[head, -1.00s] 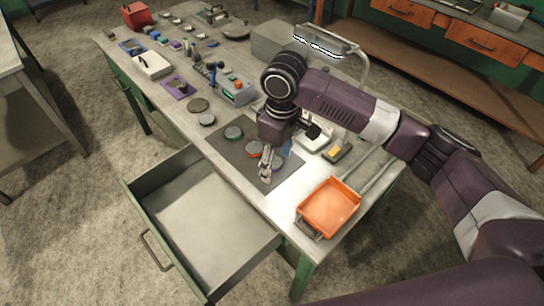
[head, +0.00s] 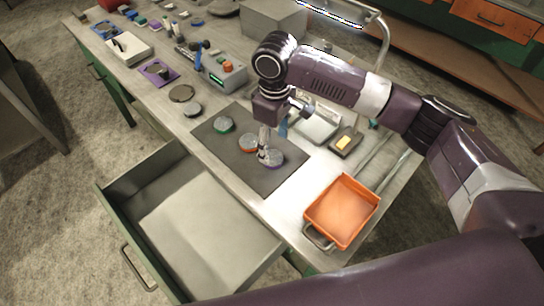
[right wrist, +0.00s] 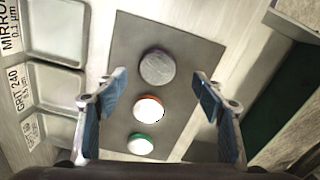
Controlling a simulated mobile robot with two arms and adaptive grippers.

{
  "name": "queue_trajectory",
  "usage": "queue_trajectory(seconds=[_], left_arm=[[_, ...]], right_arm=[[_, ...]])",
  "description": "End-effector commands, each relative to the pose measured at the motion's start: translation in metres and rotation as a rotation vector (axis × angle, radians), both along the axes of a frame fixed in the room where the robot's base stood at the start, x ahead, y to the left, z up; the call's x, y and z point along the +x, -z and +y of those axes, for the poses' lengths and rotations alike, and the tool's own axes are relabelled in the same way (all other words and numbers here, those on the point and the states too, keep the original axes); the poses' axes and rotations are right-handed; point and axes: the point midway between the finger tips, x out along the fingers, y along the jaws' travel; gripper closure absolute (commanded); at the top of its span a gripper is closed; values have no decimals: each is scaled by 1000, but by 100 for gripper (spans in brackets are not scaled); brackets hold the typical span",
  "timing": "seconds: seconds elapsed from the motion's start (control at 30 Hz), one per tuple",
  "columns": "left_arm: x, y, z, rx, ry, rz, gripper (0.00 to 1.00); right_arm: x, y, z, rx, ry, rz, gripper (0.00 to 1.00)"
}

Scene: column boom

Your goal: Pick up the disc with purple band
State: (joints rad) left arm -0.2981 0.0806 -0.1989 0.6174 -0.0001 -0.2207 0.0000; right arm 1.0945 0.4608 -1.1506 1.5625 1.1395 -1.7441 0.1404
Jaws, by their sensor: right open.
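The disc with the purple band (head: 274,161) lies on a dark grey mat (head: 218,151), at the end nearest the orange bin. In the right wrist view a grey-topped disc (right wrist: 157,67) lies farthest up the mat, its band hardly visible. An orange-banded disc (head: 247,143) and a green-banded disc (head: 223,125) lie in line with it. My right gripper (head: 263,153) points down over the mat close to the purple-banded disc and partly overlaps it in the head view. In the right wrist view its blue-padded fingers (right wrist: 161,95) are wide apart with nothing between them. My left gripper is out of view.
An orange bin (head: 342,210) stands at the table's near right corner. An open, empty drawer (head: 190,215) juts out in front. Labelled trays (right wrist: 55,90) lie beside the mat.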

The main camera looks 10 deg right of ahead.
Motion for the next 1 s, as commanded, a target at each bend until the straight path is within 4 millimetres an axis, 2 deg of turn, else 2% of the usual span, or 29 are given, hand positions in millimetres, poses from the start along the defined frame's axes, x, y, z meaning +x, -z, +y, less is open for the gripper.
queue_trajectory(seconds=[0.27,0.4,0.7,1.0], left_arm=[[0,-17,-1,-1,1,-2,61],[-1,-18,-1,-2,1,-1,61],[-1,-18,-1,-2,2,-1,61],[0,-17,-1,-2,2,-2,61]], right_arm=[[5,35,-3,-3,1,4,37],[5,53,-2,-1,0,1,37],[6,58,-2,-1,-1,-1,38],[6,58,-2,-1,-1,-1,71]])
